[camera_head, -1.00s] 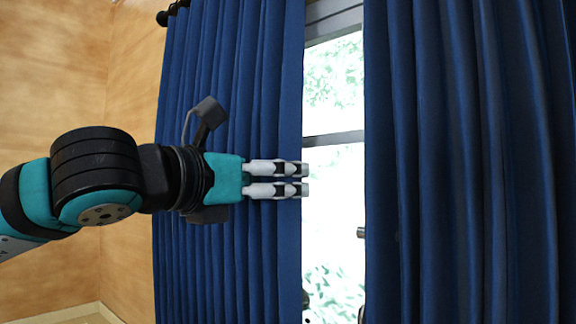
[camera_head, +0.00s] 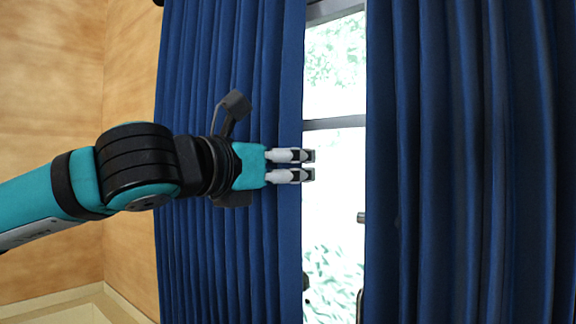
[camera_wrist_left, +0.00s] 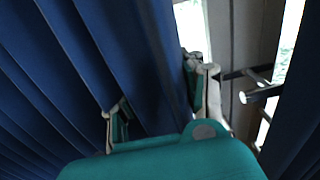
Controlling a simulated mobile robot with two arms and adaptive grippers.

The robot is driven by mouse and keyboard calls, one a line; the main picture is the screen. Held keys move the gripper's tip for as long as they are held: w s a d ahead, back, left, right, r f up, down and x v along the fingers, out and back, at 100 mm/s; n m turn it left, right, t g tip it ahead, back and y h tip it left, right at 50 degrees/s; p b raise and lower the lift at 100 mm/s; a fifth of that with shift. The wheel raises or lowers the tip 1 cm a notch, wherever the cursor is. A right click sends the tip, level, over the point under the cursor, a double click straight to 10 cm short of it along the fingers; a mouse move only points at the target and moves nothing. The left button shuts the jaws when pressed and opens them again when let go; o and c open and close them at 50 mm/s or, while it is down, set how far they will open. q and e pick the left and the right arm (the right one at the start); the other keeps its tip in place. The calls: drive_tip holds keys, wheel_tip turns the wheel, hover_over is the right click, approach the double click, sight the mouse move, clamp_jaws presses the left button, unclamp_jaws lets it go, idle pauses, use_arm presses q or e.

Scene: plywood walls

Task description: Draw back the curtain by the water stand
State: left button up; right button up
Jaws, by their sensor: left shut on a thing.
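Two blue curtain panels hang in front of a bright window (camera_head: 335,200), with a narrow gap between them. My left gripper (camera_head: 313,165) is at the inner edge of the left curtain panel (camera_head: 225,60) in the head view. It is shut on that edge, with its fingertips reaching slightly into the gap. In the left wrist view the curtain's blue folds (camera_wrist_left: 160,60) run between the two fingers. The right curtain panel (camera_head: 460,160) hangs apart from the gripper. My right gripper is not in view. No water stand can be made out.
A window handle (camera_head: 361,217) sticks out in the gap and also shows in the left wrist view (camera_wrist_left: 262,92). A plywood wall (camera_head: 50,90) stands at the left, with a pale baseboard (camera_head: 60,300) below it.

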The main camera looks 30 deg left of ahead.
use_arm(q)
clamp_jaws()
drive_tip(key=shift+w+d+f, duration=0.2)
drive_tip(key=shift+w+f, duration=0.05)
drive_tip(key=shift+w, duration=0.2)
drive_tip(key=w+a, duration=0.2)
drive_tip(key=a, duration=2.1)
drive_tip(key=shift+a, duration=0.35)
drive_tip(key=shift+w+f, duration=0.1)
